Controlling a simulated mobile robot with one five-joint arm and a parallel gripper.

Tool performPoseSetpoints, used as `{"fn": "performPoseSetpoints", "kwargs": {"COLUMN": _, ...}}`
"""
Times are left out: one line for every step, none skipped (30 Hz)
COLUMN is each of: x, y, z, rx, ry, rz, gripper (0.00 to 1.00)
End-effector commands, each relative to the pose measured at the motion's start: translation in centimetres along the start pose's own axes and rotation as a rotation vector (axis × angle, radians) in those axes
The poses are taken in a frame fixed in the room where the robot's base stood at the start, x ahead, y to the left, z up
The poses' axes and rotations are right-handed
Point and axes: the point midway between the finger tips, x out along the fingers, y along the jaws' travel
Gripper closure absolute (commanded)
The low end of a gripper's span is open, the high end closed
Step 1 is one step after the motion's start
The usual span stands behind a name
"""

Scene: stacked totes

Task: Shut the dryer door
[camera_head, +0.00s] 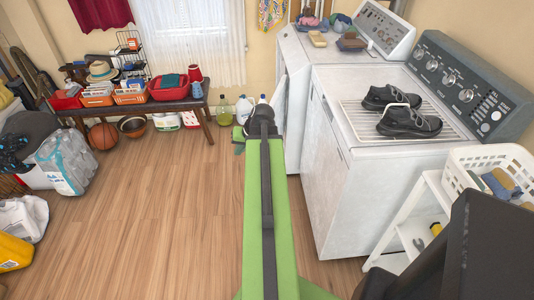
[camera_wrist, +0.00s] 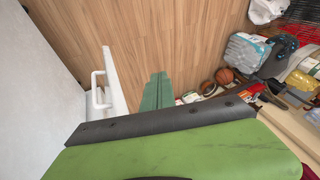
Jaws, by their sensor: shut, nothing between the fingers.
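The dryer door (camera_head: 279,92) shows in the head view as a narrow white panel sticking out from the front of the far white machine (camera_head: 297,72), partly hidden behind my arm. In the wrist view the door (camera_wrist: 115,82) stands open, seen nearly edge-on, with a white handle (camera_wrist: 97,90) on its left face. My gripper (camera_wrist: 158,80) is shut and empty, to the right of the door with a gap of floor visible between them. In the head view only a bit of the gripper (camera_head: 239,142) shows past the arm's end.
A nearer white machine (camera_head: 375,165) carries black shoes on a wire rack. A white cart (camera_head: 405,225) with a basket stands at front right. A bench (camera_head: 190,106) with trays is at the back, with bottles (camera_head: 244,108) on the floor beside it. The wooden floor left of my arm is clear.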

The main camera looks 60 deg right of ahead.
Motion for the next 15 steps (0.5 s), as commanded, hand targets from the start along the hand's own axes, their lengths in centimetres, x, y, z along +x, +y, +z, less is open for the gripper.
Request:
{"fn": "performPoseSetpoints", "kwargs": {"x": -1.1, "y": 4.7, "z": -0.9, "rx": 0.071, "ry": 0.055, "rz": 0.005, "gripper": 1.0}}
{"fn": "performPoseSetpoints", "kwargs": {"x": -1.8, "y": 6.9, "z": -1.3, "rx": 0.103, "ry": 0.085, "rz": 0.006, "gripper": 1.0}}
{"fn": "performPoseSetpoints", "kwargs": {"x": -2.8, "y": 9.5, "z": -1.6, "rx": 0.142, "ry": 0.122, "rz": 0.009, "gripper": 1.0}}
{"fn": "performPoseSetpoints", "kwargs": {"x": -3.5, "y": 11.2, "z": -1.8, "rx": 0.168, "ry": 0.145, "rz": 0.01, "gripper": 1.0}}
{"fn": "performPoseSetpoints", "kwargs": {"x": -4.1, "y": 12.7, "z": -2.0, "rx": 0.19, "ry": 0.167, "rz": 0.012, "gripper": 1.0}}
{"fn": "performPoseSetpoints", "kwargs": {"x": -4.8, "y": 14.3, "z": -2.1, "rx": 0.213, "ry": 0.19, "rz": 0.015, "gripper": 1.0}}
{"fn": "performPoseSetpoints", "kwargs": {"x": -5.3, "y": 15.3, "z": -2.1, "rx": 0.227, "ry": 0.204, "rz": 0.016, "gripper": 1.0}}
{"fn": "performPoseSetpoints", "kwargs": {"x": -5.7, "y": 16.0, "z": -2.1, "rx": 0.238, "ry": 0.215, "rz": 0.017, "gripper": 1.0}}
{"fn": "performPoseSetpoints", "kwargs": {"x": -6.0, "y": 16.8, "z": -2.1, "rx": 0.248, "ry": 0.226, "rz": 0.019, "gripper": 1.0}}
{"fn": "performPoseSetpoints", "kwargs": {"x": -6.2, "y": 17.1, "z": -2.1, "rx": 0.253, "ry": 0.232, "rz": 0.02, "gripper": 1.0}}
{"fn": "performPoseSetpoints", "kwargs": {"x": -6.3, "y": 17.3, "z": -2.1, "rx": 0.256, "ry": 0.235, "rz": 0.02, "gripper": 1.0}}
{"fn": "performPoseSetpoints", "kwargs": {"x": -6.4, "y": 17.4, "z": -2.2, "rx": 0.257, "ry": 0.237, "rz": 0.021, "gripper": 1.0}}
{"fn": "performPoseSetpoints", "kwargs": {"x": -6.4, "y": 17.4, "z": -2.2, "rx": 0.257, "ry": 0.237, "rz": 0.021, "gripper": 1.0}}
{"fn": "performPoseSetpoints", "kwargs": {"x": -6.3, "y": 17.4, "z": -2.2, "rx": 0.257, "ry": 0.237, "rz": 0.02, "gripper": 1.0}}
{"fn": "performPoseSetpoints", "kwargs": {"x": -6.1, "y": 17.4, "z": -2.2, "rx": 0.257, "ry": 0.237, "rz": 0.021, "gripper": 1.0}}
